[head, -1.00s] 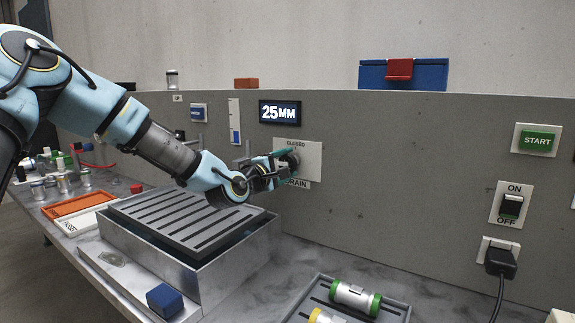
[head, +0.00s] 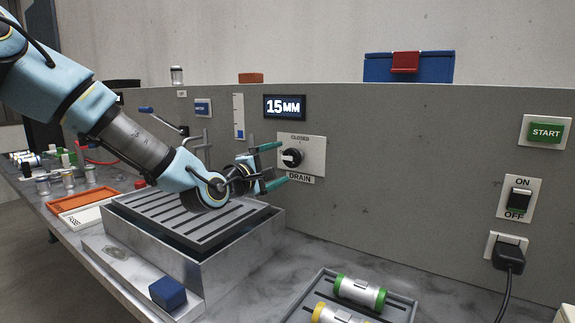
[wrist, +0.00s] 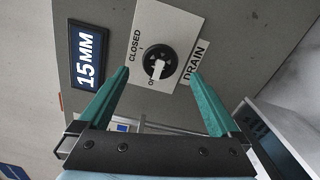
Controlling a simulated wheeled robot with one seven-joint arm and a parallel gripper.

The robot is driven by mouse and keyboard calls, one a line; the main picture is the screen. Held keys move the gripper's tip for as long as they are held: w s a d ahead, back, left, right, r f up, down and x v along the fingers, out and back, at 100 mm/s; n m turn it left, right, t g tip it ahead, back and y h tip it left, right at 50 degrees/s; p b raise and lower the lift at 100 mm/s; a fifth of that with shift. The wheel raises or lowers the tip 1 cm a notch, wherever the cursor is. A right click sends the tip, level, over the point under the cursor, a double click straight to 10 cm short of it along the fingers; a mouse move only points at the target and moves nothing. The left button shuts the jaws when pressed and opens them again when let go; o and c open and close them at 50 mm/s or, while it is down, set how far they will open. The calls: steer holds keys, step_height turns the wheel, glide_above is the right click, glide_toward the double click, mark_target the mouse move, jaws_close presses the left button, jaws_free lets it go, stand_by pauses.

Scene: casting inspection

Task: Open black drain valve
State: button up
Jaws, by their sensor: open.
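The black drain valve (head: 292,158) is a round knob on a white plate (head: 316,150) fixed to the grey panel, with CLOSED above it and DRAIN below. In the wrist view the knob (wrist: 157,63) has a white pointer turned away from CLOSED, toward a partly hidden label starting with O. In the head view the pointer faces left. My gripper (head: 282,162) is open and empty. Its two teal fingers are spread above and below the knob's level, apart from it and a little off the panel.
A display (head: 284,107) reads 15MM. A tray (head: 405,308) with green- and yellow-ended cylinders is at the front. A START button (head: 545,132) and ON/OFF switch (head: 518,200) are at right.

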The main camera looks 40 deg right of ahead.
steer(key=v, duration=0.4)
steer(key=shift+a, duration=0.1)
stand_by(0.4)
